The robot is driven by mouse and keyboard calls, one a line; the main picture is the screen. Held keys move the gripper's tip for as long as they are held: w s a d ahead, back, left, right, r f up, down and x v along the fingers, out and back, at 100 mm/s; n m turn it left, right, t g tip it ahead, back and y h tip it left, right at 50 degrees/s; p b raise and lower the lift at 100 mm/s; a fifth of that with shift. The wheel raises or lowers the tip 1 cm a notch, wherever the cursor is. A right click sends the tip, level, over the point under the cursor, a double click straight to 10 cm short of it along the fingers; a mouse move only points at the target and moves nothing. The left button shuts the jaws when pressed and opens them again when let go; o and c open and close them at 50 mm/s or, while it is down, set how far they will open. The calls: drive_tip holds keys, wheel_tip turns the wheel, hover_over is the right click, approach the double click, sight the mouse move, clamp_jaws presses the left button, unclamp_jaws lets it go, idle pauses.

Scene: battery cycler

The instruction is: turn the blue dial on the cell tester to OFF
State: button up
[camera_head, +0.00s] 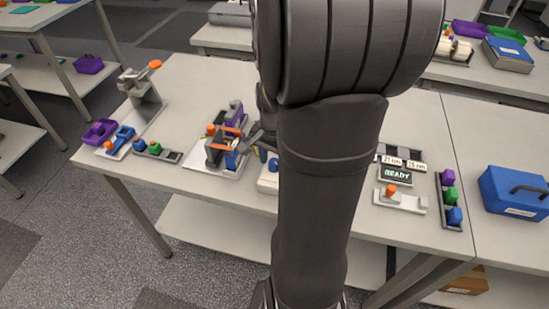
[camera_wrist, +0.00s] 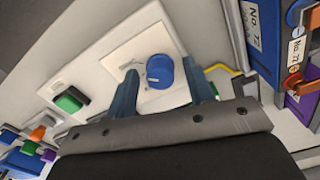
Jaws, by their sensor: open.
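The blue dial (camera_wrist: 162,70) sits on a white plate on the pale cell tester (camera_wrist: 97,62) in the wrist view. A pale mark on the dial's face points toward the left of the picture. Any lettering around it is too small to read. My gripper (camera_wrist: 160,66) is open, with one blue-grey finger on each side of the dial in the picture. I cannot tell whether either finger touches it. In the head view my arm hides much of this spot; a white box (camera_head: 268,181) with a blue part shows beside it.
A green button (camera_wrist: 70,100) is left of the dial. The READY display (camera_head: 397,174) and blue case (camera_head: 515,191) are further right on the tables.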

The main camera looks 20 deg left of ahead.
drive_tip(key=c, duration=1)
drive_tip(key=shift+n, duration=0.4)
drive_tip(key=n, duration=1.1)
drive_tip(key=shift+n, duration=2.1)
